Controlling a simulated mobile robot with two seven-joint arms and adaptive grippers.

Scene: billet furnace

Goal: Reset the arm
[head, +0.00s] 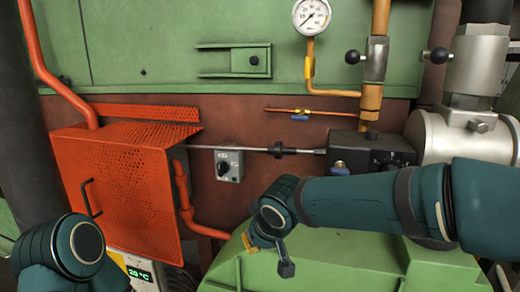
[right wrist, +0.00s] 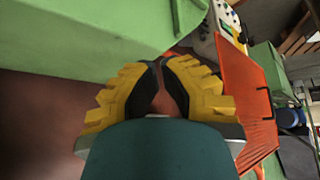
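My right arm reaches in from the right in the head view. Its gripper (head: 250,243) shows only a little yellow, beside the green casing at the bottom. In the right wrist view the yellow fingers of this gripper (right wrist: 160,66) have their dark tips together, with a narrow brownish gap lower between the pads and no object held. My left arm (head: 72,250) shows only as a rounded teal link at the lower left in the head view. My left gripper is out of view.
An orange perforated guard (head: 120,178) with a black handle stands at left. A switch box (head: 229,165), a thin rod (head: 255,150), a dark valve block (head: 370,150) and a gauge (head: 311,16) are behind. A green casing (head: 350,262) lies below my right arm.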

